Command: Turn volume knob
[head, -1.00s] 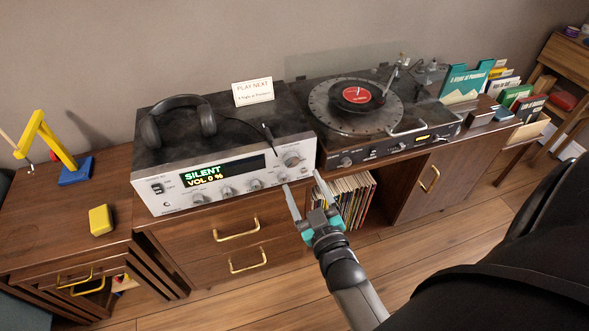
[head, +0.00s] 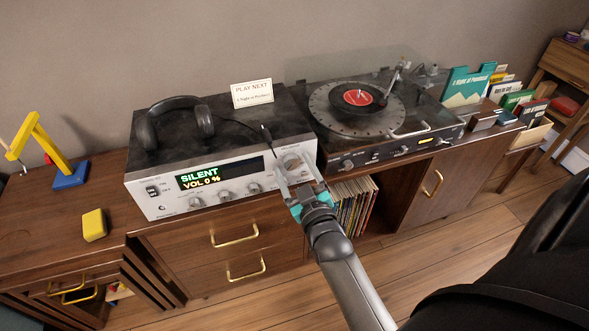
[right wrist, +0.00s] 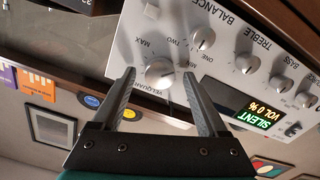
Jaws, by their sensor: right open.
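The silver stereo receiver (head: 165,206) stands on the wooden cabinet, its display reading SILENT, VOL 0 %. Its large round volume knob (head: 292,160) is at the right end of the front panel. My right gripper (head: 297,170) is open at this knob, one finger on each side. In the right wrist view, which shows the panel upside down, the large knob (right wrist: 160,72) lies between the fingertips (right wrist: 159,74) with a gap on both sides. How far the fingers reach around it is hard to tell. My left gripper is not in view.
Smaller knobs (head: 225,197) line the panel left of my gripper. Headphones (head: 176,122) and a PLAY NEXT card (head: 252,93) are on top of the receiver. A turntable (head: 357,108) with a red-labelled record stands right. Records (head: 352,205) fill the shelf below.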

